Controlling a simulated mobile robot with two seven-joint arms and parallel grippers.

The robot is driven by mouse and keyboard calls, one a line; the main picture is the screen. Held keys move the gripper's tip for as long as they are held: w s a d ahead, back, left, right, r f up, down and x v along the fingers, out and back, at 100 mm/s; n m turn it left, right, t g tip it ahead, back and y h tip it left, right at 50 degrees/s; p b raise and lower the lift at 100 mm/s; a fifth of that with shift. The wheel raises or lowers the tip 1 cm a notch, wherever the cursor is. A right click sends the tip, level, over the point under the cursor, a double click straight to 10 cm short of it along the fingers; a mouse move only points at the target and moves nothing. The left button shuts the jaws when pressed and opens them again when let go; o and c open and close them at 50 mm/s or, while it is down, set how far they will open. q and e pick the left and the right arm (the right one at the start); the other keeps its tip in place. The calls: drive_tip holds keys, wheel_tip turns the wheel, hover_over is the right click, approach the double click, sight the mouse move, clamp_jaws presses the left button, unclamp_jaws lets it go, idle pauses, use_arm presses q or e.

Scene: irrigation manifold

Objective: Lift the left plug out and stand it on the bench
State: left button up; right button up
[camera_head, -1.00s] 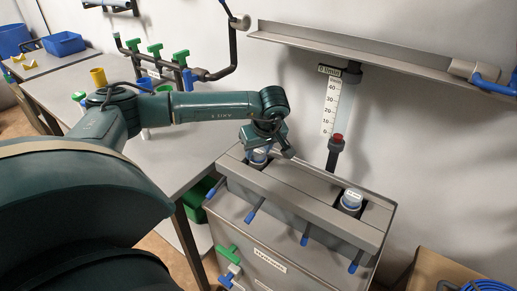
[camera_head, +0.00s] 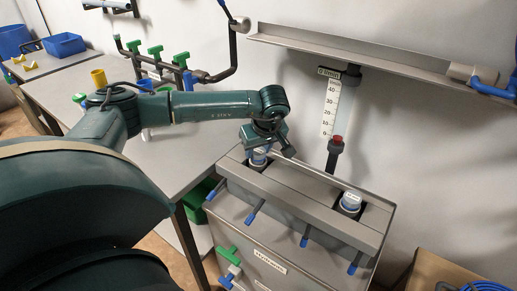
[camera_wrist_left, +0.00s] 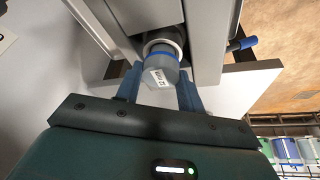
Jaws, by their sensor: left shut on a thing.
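The left plug (camera_head: 259,158), pale with a blue band, sits at the left opening of the grey manifold box. My left gripper (camera_head: 266,145) is above it and shut on it. In the left wrist view, the plug (camera_wrist_left: 161,70) shows its labelled end between the two blue fingers, with a grey collar around its far part. I cannot tell how far it is out of its opening. The right plug (camera_head: 350,201) stands in the right opening. The grey bench (camera_head: 180,165) is left of the box. My right gripper is not in view.
Blue-tipped levers (camera_head: 304,240) stick out along the box front, with a green valve handle (camera_head: 228,254) below. A gauge pipe (camera_head: 335,145) rises behind the box. A yellow cup (camera_head: 98,77) stands on the bench, whose near right part is clear.

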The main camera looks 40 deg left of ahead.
sight(258, 151)
use_arm(q)
drive_tip(key=shift+r+p, duration=1.85)
drive_tip(key=shift+r, duration=0.7)
drive_tip(key=shift+r+p, duration=1.15)
drive_tip(key=shift+r, duration=0.4)
drive_tip(key=shift+f, duration=0.1)
